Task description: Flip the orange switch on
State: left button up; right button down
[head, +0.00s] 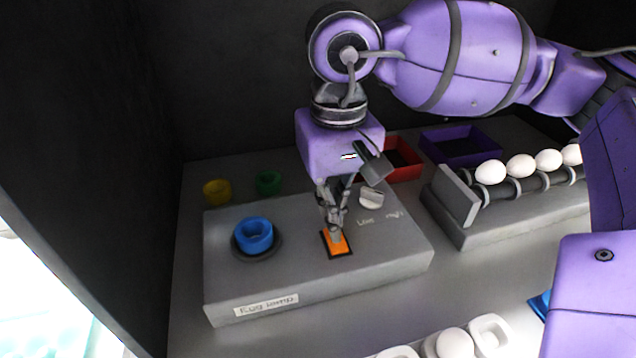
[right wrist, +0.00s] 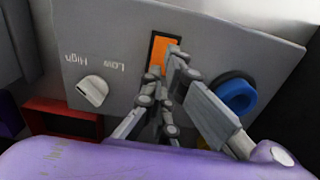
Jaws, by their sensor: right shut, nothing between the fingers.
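The orange switch (head: 337,243) sits in a dark frame on top of the grey egg lamp box (head: 290,281). It also shows in the right wrist view (right wrist: 159,51), partly covered by my fingers. My right gripper (head: 335,232) points down over the switch, shut and empty. Its fingertips are at the switch; I cannot tell whether they touch or press it. In the right wrist view the right gripper (right wrist: 173,56) overlaps the right side of the switch. Whether the switch is on or off cannot be told. My left gripper is not in view.
On the box are a blue ring (head: 254,235) and a white knob (head: 371,197) marked Low and High. Yellow (head: 216,192) and green (head: 268,182) cups stand behind. Red (head: 406,172) and purple (head: 462,145) trays lie behind right. Eggs (head: 520,166) rest on a rack at right.

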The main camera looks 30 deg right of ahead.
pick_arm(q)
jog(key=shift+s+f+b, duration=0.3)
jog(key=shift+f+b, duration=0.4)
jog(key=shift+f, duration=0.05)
pick_arm(e)
jog(key=shift+f, duration=1.1)
jog(key=shift+r, duration=0.1)
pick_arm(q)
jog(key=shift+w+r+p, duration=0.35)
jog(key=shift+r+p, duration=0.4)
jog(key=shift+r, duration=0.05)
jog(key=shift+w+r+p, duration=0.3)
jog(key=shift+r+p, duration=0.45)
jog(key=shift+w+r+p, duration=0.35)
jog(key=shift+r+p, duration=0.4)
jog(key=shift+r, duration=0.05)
pick_arm(e)
jog(key=shift+r, duration=3.5)
